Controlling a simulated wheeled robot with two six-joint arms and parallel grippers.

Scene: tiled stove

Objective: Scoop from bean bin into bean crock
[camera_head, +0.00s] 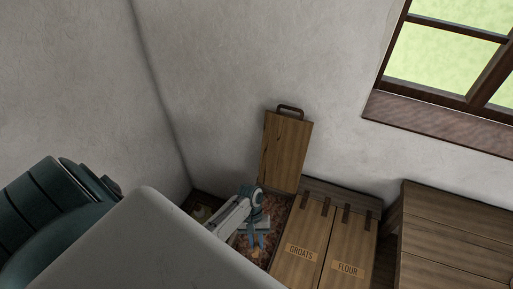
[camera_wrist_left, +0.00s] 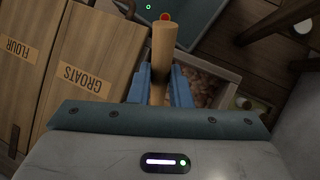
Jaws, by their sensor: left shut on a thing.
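The bean bin (camera_head: 274,211) stands open, with brown beans inside and its wooden lid (camera_head: 286,150) raised against the wall. My left gripper (camera_head: 258,238) is over the open bin in the head view. In the left wrist view, my left gripper (camera_wrist_left: 160,88) is shut on a round wooden handle (camera_wrist_left: 163,48), seemingly the scoop's. The scoop's bowl is not clearly visible, so I cannot tell whether it holds beans. Beans (camera_wrist_left: 201,85) also show beyond the fingers. I cannot make out the bean crock for certain. My right gripper is not in view.
The closed groats lid (camera_head: 299,252) and flour lid (camera_head: 348,262) lie right of the open bin. A wooden chest or table (camera_head: 455,235) stands farther right, below the window. A dark box-like space (camera_head: 201,208) lies left of the bin, in the corner.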

